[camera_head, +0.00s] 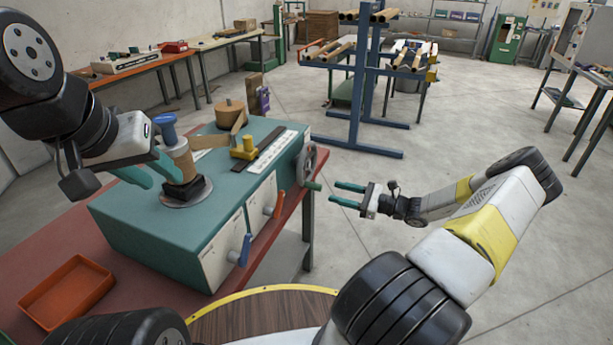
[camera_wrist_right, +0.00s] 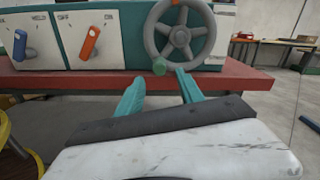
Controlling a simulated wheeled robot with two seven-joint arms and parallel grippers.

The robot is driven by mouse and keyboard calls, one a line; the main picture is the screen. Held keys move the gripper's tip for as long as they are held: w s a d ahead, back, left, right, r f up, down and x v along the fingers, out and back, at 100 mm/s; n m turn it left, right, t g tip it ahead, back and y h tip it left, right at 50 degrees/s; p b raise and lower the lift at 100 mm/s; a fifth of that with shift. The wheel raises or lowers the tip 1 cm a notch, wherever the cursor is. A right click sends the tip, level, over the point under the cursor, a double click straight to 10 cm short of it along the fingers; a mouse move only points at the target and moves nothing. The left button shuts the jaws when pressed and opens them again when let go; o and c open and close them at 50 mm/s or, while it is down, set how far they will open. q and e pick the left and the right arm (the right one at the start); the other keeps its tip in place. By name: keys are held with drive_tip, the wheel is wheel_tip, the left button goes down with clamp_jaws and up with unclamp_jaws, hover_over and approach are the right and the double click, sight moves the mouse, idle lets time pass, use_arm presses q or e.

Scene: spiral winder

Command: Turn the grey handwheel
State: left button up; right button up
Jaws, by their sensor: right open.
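The grey handwheel (camera_head: 307,165) is on the right end of the teal winder box (camera_head: 150,228) in the head view. In the right wrist view the handwheel (camera_wrist_right: 180,37) faces me, with several spokes and a green handle (camera_wrist_right: 160,66) at the bottom of its rim. My right gripper (camera_head: 338,194) is open and empty, a short way right of the handwheel. In the right wrist view its teal fingers (camera_wrist_right: 160,84) are apart, below the green handle.
Blue (camera_head: 245,250) and orange (camera_head: 275,205) levers stick out of the box front. An orange tray (camera_head: 68,292) lies on the red bench (camera_head: 38,228). A blue rack (camera_head: 357,100) with tubes stands behind.

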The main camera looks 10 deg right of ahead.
sight(319, 188)
drive_tip(key=x, duration=0.7)
drive_tip(key=shift+w+a, duration=0.1)
drive_tip(key=shift+a, duration=0.15)
clamp_jaws()
idle(1.1)
